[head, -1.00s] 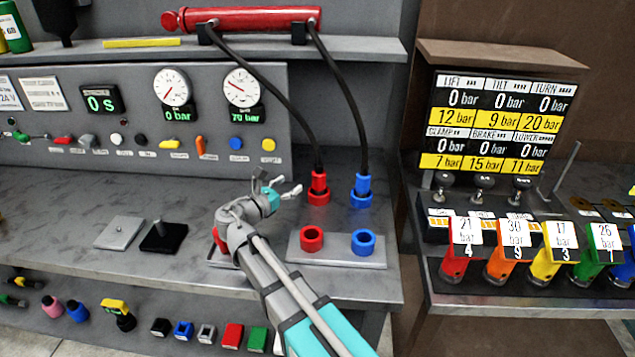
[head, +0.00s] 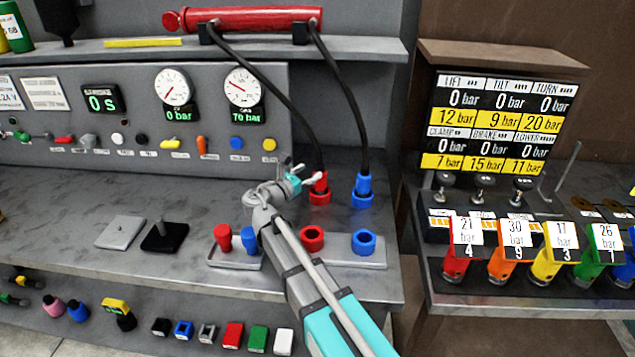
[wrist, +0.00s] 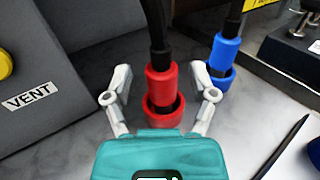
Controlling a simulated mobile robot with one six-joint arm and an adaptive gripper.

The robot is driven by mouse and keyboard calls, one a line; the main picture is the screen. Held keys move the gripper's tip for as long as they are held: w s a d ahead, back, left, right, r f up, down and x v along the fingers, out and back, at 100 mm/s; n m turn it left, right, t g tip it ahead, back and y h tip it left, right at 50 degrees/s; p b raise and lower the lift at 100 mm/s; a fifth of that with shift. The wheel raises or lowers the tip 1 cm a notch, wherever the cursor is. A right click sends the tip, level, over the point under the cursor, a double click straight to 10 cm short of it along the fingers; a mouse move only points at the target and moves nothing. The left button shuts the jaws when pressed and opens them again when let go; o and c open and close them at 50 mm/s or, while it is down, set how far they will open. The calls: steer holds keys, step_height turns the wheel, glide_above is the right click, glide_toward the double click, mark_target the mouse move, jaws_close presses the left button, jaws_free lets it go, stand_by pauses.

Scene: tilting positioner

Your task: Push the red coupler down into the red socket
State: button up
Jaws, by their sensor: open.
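The red coupler (head: 319,181) hangs on a black hose and stands in a red ring-shaped holder (head: 321,198) at the back of the bench. In the wrist view the coupler (wrist: 161,84) is upright between my fingers, its lower end inside the red ring (wrist: 163,112). My gripper (head: 304,176) is open, with a finger on either side of the coupler; a gap shows on both sides in the wrist view. Another red ring-shaped socket (head: 312,239) stands empty on the front plate (head: 338,262).
The blue coupler (head: 362,185) stands in its blue ring close to the right. An empty blue socket (head: 365,242) is on the front plate. A red post (head: 223,237) and a blue post (head: 249,239) stand left of my arm. Hoses arch above to the red cylinder (head: 250,18).

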mark_target(317, 167)
steer(key=shift+x, duration=2.65)
steer(key=shift+f, duration=0.15)
steer(key=shift+c, duration=0.3)
jaws_close()
